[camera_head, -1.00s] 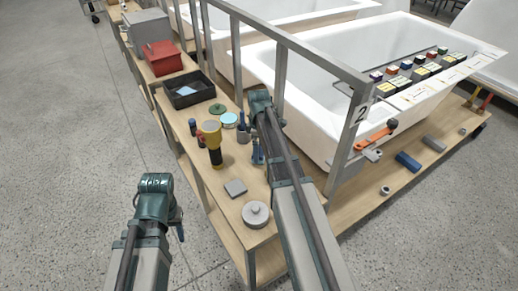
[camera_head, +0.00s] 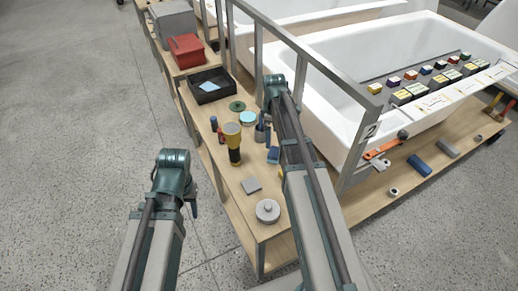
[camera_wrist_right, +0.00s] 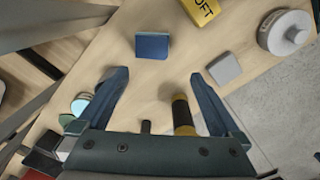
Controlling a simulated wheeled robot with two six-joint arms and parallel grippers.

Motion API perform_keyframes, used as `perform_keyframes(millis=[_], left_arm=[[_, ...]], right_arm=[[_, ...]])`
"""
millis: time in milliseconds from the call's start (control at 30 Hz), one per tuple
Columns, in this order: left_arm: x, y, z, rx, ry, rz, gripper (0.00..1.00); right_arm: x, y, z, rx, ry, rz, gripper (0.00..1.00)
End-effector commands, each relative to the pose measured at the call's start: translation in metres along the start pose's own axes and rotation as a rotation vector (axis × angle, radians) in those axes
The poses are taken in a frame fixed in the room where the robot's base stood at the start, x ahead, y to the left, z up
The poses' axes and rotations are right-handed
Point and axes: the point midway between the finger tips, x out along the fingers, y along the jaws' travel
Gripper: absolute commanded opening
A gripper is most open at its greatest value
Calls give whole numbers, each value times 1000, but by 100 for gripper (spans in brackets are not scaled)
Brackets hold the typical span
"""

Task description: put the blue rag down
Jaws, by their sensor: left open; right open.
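A small blue block-like piece, which I take to be the folded blue rag (camera_head: 273,155), lies on the wooden bench top beside my right forearm. In the right wrist view the blue rag (camera_wrist_right: 152,47) rests flat on the wood, just beyond the fingertips and apart from them. My right gripper (camera_wrist_right: 156,78) is open with nothing between its fingertips; in the head view its fingers are mostly hidden by the arm. My left gripper (camera_head: 192,207) is open and empty, hanging over the floor left of the bench.
A yellow-and-black torch (camera_head: 233,142), a grey square (camera_head: 251,185) and a round silver lidded piece (camera_head: 268,211) stand nearby on the bench. A black tray (camera_head: 212,92) and red box (camera_head: 186,50) sit further back. A metal rail (camera_head: 300,45) and white bathtub (camera_head: 335,125) border the right.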

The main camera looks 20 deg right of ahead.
Motion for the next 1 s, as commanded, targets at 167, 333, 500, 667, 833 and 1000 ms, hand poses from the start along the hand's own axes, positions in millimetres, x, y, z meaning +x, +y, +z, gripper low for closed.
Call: perform_keyframes(millis=[167, 333, 500, 667, 833, 1000], left_arm=[[0, 0, 0, 0, 0, 0, 50], [0, 0, 0, 0, 0, 0, 50], [0, 0, 0, 0, 0, 0, 50], [0, 0, 0, 0, 0, 0, 50], [0, 0, 0, 0, 0, 0, 50], [-2, 0, 0, 0, 0, 0, 50]], right_arm=[[-1, -118, -38, 149, -32, 3, 100], [-3, -224, -52, 340, -63, 25, 100], [-4, -289, -50, 481, -77, 51, 100], [-5, -311, -47, 545, -81, 64, 100], [-5, -312, -48, 557, -81, 65, 100], [-7, -312, -48, 556, -81, 65, 100]])
